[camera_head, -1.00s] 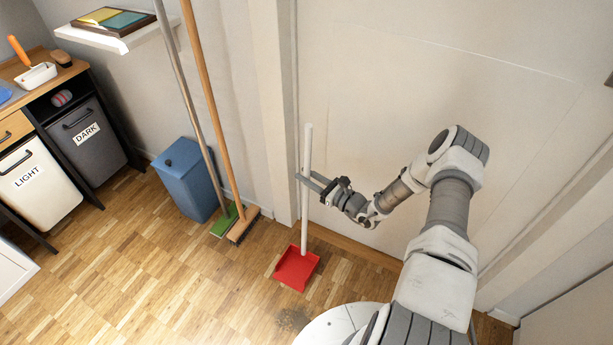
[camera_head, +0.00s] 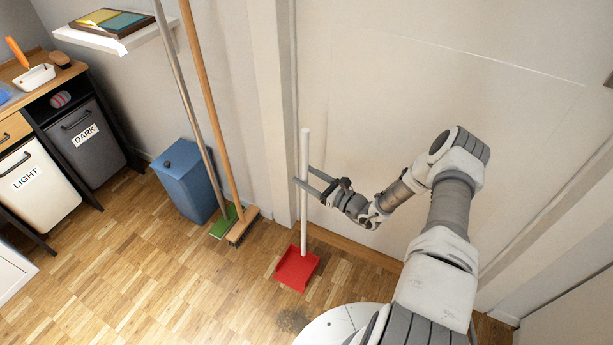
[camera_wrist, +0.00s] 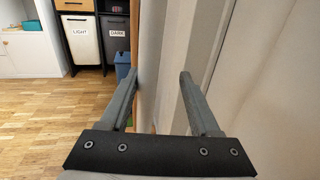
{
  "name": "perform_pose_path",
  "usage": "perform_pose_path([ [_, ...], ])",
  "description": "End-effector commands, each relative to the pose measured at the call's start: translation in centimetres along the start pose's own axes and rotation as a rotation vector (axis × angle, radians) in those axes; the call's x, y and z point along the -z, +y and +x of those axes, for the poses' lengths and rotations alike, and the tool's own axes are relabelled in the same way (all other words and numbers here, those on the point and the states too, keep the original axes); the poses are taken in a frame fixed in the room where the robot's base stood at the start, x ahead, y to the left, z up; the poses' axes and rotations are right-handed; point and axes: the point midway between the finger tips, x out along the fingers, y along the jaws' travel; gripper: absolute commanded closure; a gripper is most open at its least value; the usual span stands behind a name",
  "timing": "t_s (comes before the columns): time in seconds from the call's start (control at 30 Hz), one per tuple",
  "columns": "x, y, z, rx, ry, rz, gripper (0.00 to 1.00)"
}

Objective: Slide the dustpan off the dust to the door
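The dustpan has a red pan (camera_head: 297,270) flat on the floor and a tall white handle (camera_head: 305,215) standing nearly upright, close to the door (camera_head: 450,95). The dark dust patch (camera_head: 293,320) lies on bare floor in front of the pan, apart from it and beside my round white base. My gripper (camera_head: 303,175) is at the upper part of the handle, its two fingers spread apart. The wrist view shows the open fingers (camera_wrist: 160,78) with a gap between them. I cannot tell there whether a pale strip between them is the handle.
A green broom (camera_head: 224,222) and a wooden broom (camera_head: 242,226) lean on the wall left of the dustpan. A blue bin (camera_head: 185,180) stands beside them. LIGHT (camera_head: 38,187) and DARK (camera_head: 90,140) bins are further left. The middle floor is clear.

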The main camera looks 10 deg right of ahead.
Motion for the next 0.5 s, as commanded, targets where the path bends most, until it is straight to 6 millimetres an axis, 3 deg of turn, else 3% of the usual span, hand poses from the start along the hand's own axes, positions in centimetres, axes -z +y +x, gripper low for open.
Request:
perform_pose_path([
  [0.17,-0.2,-0.1,-2.7,0.005,0.003,0.002,0.37],
  [0.5,-0.2,-0.1,-11.1,0.005,0.003,0.001,0.37],
])
